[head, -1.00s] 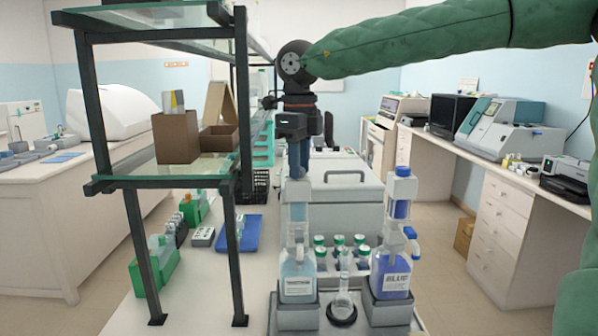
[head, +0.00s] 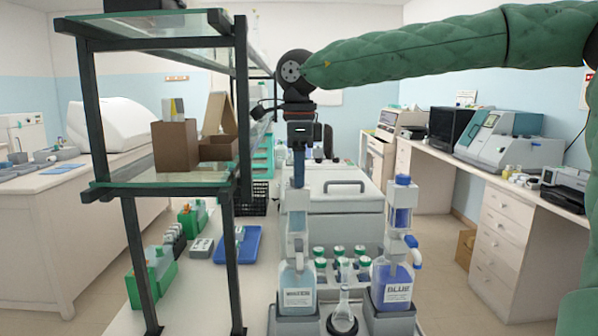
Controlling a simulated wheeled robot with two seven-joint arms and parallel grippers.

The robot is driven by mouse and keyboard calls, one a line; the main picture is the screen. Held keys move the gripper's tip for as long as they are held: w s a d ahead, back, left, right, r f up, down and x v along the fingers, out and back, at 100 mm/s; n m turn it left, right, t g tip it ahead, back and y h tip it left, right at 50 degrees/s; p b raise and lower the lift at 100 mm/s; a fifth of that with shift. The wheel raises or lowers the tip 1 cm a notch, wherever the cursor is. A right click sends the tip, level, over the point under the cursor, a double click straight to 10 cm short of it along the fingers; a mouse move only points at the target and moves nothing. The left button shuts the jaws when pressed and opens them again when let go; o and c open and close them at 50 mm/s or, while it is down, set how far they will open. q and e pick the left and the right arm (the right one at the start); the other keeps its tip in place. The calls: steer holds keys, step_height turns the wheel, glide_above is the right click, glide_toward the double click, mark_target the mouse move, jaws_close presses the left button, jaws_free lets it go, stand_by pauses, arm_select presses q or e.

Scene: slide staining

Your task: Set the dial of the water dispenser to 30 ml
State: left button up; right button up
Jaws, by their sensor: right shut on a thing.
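The water dispenser is the left bottle (head: 297,291), with pale liquid, a white label and a clear upper cylinder (head: 297,222). It stands upright in a grey holder. My right gripper (head: 298,184) comes down from above and is shut on the dispenser's top, where the dial (head: 298,190) is mostly hidden by the fingers. The dial's marks are too small to read. My left gripper is not in view.
A second dispenser labelled BLUE (head: 394,285) stands to the right. A small flask (head: 343,318) stands between the two. Several green-capped bottles (head: 340,252) are behind. A dark-framed glass shelf (head: 170,190) rises at the left.

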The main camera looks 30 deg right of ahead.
steer(key=o, duration=1)
steer(key=shift+r, duration=0.15)
step_height(320, 180, up, 6)
steer(key=shift+r+b, duration=0.25)
steer(key=shift+b, duration=0.25)
steer(key=shift+r, duration=0.45)
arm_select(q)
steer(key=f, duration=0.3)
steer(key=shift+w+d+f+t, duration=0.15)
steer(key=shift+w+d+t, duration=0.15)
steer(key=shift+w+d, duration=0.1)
arm_select(e)
steer(key=shift+r, duration=0.1)
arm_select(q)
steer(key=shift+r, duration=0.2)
